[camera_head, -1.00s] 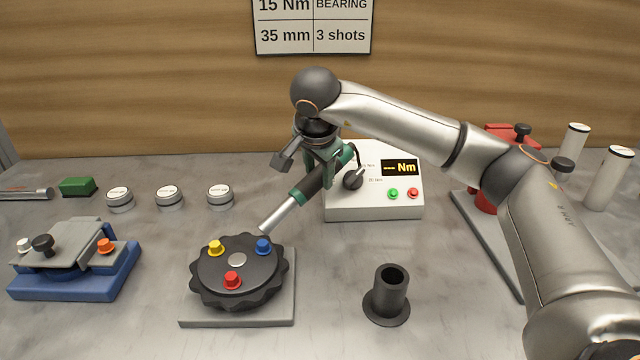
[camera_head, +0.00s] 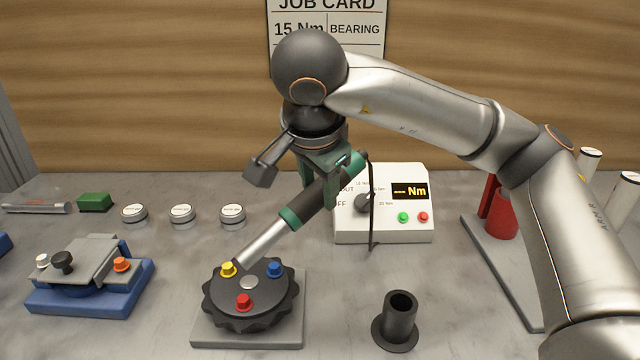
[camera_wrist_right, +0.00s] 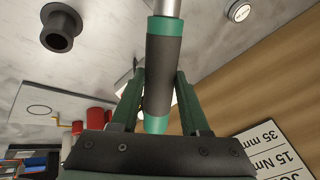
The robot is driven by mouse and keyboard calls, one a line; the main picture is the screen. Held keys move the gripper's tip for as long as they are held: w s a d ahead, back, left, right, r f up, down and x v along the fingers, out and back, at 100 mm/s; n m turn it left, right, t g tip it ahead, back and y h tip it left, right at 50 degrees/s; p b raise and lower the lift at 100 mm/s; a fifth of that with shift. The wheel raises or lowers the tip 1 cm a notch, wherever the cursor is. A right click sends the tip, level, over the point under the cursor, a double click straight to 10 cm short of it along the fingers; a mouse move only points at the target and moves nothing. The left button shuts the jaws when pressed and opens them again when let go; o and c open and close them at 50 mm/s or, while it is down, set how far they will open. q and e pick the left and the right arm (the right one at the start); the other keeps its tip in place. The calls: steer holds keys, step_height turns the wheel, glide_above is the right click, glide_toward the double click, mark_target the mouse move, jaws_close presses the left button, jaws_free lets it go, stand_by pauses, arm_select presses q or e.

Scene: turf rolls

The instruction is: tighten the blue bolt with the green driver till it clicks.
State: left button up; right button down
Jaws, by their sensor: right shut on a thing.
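The green driver (camera_head: 304,204), with a dark grip, green bands and a silver shaft, is held tilted in my right gripper (camera_head: 325,172). Its shaft slopes down left to a tip close beside the yellow bolt; contact is unclear. The blue bolt (camera_head: 274,269) stands on the right of a dark toothed disc (camera_head: 250,312), a little right of the tip. The right wrist view shows the fingers (camera_wrist_right: 161,88) shut around the driver's grip (camera_wrist_right: 163,70); the tip is outside that view. My left gripper is not in view.
The yellow bolt (camera_head: 228,269) and red bolt (camera_head: 244,302) share the disc. A white controller box (camera_head: 385,232) stands behind right, with a thin dark cable in front. A black flanged tube (camera_head: 398,318) stands right. A blue fixture (camera_head: 85,290) and several round pucks (camera_head: 182,213) lie left.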

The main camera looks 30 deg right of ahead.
mark_target(319, 187)
step_height(319, 187, up, 2)
steer(key=shift+r+p, duration=0.1)
steer(key=shift+p, duration=0.6)
steer(key=shift+r+p, duration=0.65)
steer(key=shift+p, duration=0.05)
steer(key=shift+r+p, duration=2.2)
steer(key=shift+r, duration=0.1)
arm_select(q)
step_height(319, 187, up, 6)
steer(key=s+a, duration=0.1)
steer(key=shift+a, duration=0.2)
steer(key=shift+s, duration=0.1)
arm_select(e)
steer(key=shift+w+f, duration=0.1)
